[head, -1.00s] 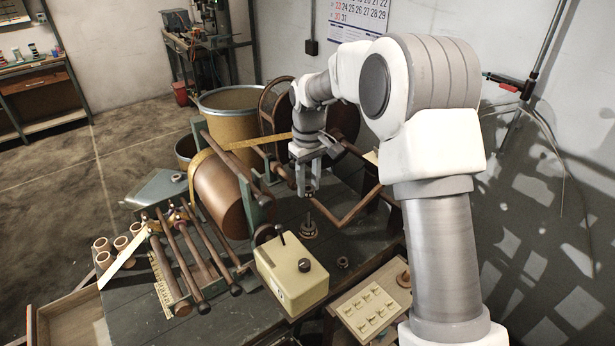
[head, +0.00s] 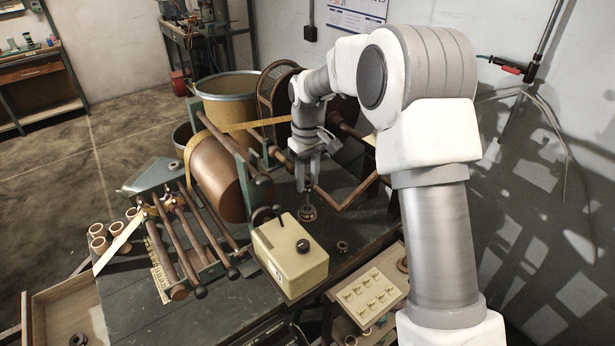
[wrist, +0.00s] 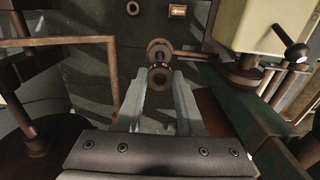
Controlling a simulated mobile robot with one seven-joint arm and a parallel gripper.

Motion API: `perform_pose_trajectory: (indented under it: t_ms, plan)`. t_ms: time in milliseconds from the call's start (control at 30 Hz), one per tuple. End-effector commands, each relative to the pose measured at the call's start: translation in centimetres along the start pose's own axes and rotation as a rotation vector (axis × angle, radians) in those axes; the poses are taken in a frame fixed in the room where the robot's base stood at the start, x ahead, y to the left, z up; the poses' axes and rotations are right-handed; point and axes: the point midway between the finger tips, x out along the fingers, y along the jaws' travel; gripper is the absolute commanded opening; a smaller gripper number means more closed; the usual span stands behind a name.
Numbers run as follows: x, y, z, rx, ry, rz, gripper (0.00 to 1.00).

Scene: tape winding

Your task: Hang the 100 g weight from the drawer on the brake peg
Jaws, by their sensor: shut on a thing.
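My gripper (head: 307,186) points straight down over the bench, beside the bent copper-coloured rod (head: 360,196). In the wrist view its two fingers (wrist: 160,88) are shut on a small dark round piece (wrist: 160,76), which I take to be the 100 g weight. A wider dark disc (wrist: 157,48) shows just beyond the fingertips, with a bar running right from it. In the head view a dark disc-shaped piece (head: 307,213) with an upright stem shows directly under the fingers. I cannot tell whether the held piece touches it, nor pick out the brake peg.
A cream control box (head: 291,254) with black knobs stands close by at the front left. A loose dark ring (head: 342,247) lies on the bench. Rollers and a large brown drum (head: 216,181) fill the left. An open drawer (head: 50,310) sticks out at lower left.

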Motion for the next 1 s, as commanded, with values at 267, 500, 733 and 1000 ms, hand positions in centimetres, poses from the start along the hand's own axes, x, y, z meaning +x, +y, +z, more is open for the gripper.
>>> perform_pose_trajectory:
  t_ms: [267,500,733,1000]
  plan:
    - [1.6,0.0,0.0,0.000,-0.001,0.000,0.00]
    - [2.8,0.0,0.0,0.000,-0.001,0.000,0.00]
    - [4.0,0.0,0.0,0.000,-0.001,0.000,0.00]
    - [4.6,0.0,0.0,0.000,-0.001,0.000,0.00]
